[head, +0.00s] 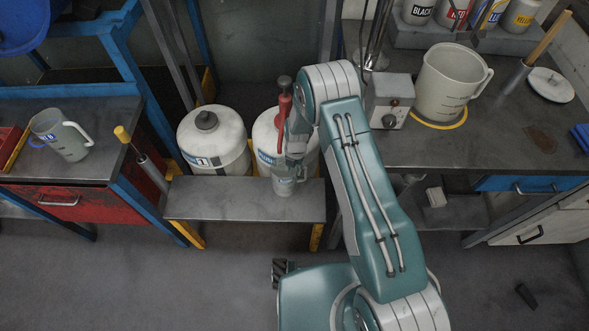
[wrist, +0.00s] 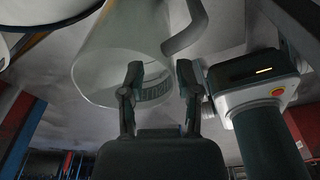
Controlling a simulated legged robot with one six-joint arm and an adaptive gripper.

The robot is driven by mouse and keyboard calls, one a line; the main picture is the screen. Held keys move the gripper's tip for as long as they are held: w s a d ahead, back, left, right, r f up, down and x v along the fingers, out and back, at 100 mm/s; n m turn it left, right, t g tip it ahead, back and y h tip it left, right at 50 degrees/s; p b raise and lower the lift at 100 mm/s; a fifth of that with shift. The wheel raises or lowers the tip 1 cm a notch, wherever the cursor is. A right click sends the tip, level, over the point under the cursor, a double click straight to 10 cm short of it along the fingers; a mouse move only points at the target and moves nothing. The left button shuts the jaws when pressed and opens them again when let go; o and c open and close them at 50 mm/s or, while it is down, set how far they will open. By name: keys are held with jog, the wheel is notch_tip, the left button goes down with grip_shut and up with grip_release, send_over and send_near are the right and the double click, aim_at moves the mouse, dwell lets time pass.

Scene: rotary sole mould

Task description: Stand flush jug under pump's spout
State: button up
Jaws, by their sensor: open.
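A small pale jug (head: 284,186) stands upright on the low grey bench, in front of the drum with the red hand pump (head: 284,108). Its label is too small to read. My gripper (wrist: 158,85) is open there, fingers apart near the jug; contact cannot be told.
The low bench (head: 225,200) has free room to the left. A white drum (head: 214,140) stands behind it. A large jug (head: 446,82) and a grey control box (head: 388,100) stand on the right workbench.

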jog(key=s+d+r+m+t, duration=0.1)
jog(key=s+d+r+m, duration=0.3)
jog(key=r, duration=0.9)
jog(key=w+d+r+m+t, duration=0.1)
jog(key=r+m, duration=0.4)
jog(key=r, duration=0.7)
jog(key=s+d+r+m+t, duration=0.1)
jog(key=s+d+r+m, duration=0.3)
jog(key=r, duration=0.9)
jog(key=s+d+r+m+t, duration=0.2)
jog(key=s+r+m, duration=0.3)
jog(key=s+m, duration=0.4)
jog(key=s+d+r+m+t, duration=0.1)
jog(key=s+d+r+m, duration=0.3)
jog(key=s+m, duration=0.5)
notch_tip(320, 180, up, 2)
jog(key=shift+s+r+t+h, duration=0.25)
jog(key=shift+s+t+h, duration=0.05)
jog(key=shift+s+t, duration=0.1)
